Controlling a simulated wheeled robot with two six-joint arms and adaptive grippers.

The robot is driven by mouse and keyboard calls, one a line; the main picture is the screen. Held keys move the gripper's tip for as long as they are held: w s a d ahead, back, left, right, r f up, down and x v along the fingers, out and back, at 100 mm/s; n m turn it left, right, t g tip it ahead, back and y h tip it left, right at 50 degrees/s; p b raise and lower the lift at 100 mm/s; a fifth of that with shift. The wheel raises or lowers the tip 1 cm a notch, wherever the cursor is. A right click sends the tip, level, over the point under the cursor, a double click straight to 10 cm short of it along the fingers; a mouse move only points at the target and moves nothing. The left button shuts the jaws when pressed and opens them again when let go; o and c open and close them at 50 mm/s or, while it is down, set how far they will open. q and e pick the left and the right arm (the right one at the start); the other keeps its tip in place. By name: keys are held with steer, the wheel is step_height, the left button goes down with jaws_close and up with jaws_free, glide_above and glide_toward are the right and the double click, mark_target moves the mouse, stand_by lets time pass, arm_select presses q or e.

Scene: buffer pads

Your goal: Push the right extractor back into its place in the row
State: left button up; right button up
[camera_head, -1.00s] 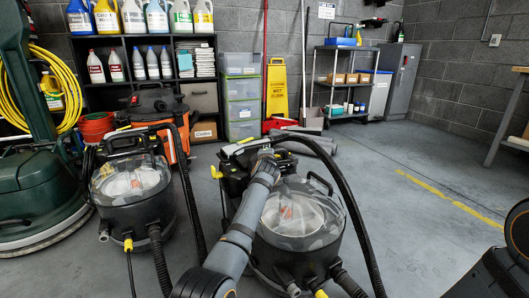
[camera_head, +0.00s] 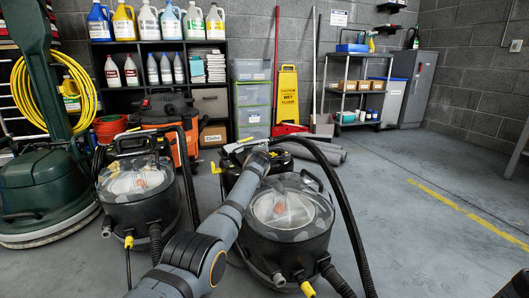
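Two extractors with dark bodies and clear domed lids stand on the floor in the head view. The left extractor (camera_head: 138,184) is upright beside the green floor machine. The right extractor (camera_head: 288,212) stands upright, a little nearer to me, with a gap between the two. My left arm reaches from the bottom across its left side. My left gripper (camera_head: 252,148) is at the upper back of the right extractor, by its handle. The forearm and wrist hide most of the fingers, so I cannot tell their opening or contact.
An orange and black vacuum (camera_head: 162,122) stands behind the left extractor. A green floor machine (camera_head: 38,195) is at far left. Grey rolls (camera_head: 322,152) lie behind the right extractor. A black hose (camera_head: 345,220) arches over its right side. Floor to the right is clear.

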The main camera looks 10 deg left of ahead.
arm_select(q)
steer(key=shift+o, duration=1.2)
steer(key=shift+a, duration=0.1)
steer(key=shift+s, duration=0.15)
steer(key=v, duration=1.1)
steer(key=shift+s, duration=0.4)
